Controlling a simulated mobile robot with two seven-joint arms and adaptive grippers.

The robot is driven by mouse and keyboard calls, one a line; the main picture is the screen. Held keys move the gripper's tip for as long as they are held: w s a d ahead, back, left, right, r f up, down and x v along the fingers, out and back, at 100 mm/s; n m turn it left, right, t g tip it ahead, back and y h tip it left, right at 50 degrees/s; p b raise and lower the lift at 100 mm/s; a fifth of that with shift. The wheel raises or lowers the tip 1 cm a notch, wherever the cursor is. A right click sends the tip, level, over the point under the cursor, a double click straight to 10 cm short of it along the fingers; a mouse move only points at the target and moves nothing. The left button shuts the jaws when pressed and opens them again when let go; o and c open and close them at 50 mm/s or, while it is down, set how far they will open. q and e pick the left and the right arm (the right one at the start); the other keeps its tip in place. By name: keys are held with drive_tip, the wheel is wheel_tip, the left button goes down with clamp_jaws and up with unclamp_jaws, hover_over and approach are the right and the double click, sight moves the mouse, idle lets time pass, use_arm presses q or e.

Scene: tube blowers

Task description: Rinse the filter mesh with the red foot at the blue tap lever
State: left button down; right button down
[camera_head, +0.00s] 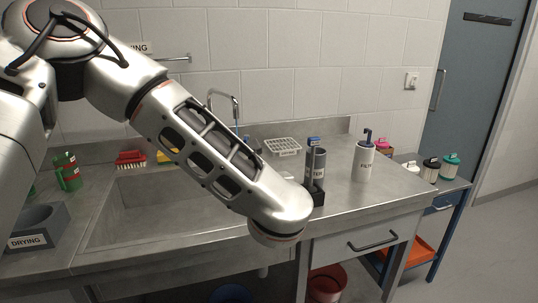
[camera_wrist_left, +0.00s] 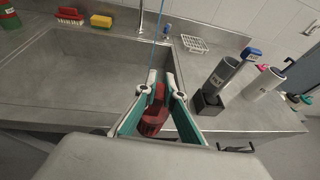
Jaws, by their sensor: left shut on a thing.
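My left gripper (camera_wrist_left: 154,92) is over the sink in the left wrist view, its fingers closed on a red piece (camera_wrist_left: 153,116), which looks like the red foot. The mesh itself cannot be made out. A thin blue line runs up from between the fingers; I cannot tell what it is. The tap (camera_head: 226,101) stands behind the sink, partly hidden by my left arm in the head view. A small blue part beside it (camera_wrist_left: 167,29) looks like the tap lever. My left arm hides the left gripper in the head view. My right gripper is out of view.
A grey canister in a black stand (camera_wrist_left: 207,102) and a white canister (camera_head: 364,161) stand right of the sink (camera_wrist_left: 50,72). A white rack (camera_head: 283,146) lies behind. A red brush (camera_head: 131,158), yellow sponge (camera_wrist_left: 101,21) and DRYING block (camera_head: 38,228) are on the left.

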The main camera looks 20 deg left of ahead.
use_arm(q)
drive_tip(key=s+a+f+n+g+y, duration=0.1)
drive_tip(key=s+a+f+n+y, duration=0.1)
drive_tip(key=s+f, duration=0.5)
drive_tip(key=s+a+f+n+g+y, duration=0.2)
drive_tip(key=s+f, duration=0.4)
drive_tip(key=s, duration=0.4)
drive_tip(key=shift+f+n+g+y, duration=0.3)
drive_tip(key=shift+f+n, duration=0.05)
drive_tip(key=shift+n, duration=0.15)
drive_tip(key=shift+s+a, duration=0.1)
drive_tip(key=shift+s, duration=0.05)
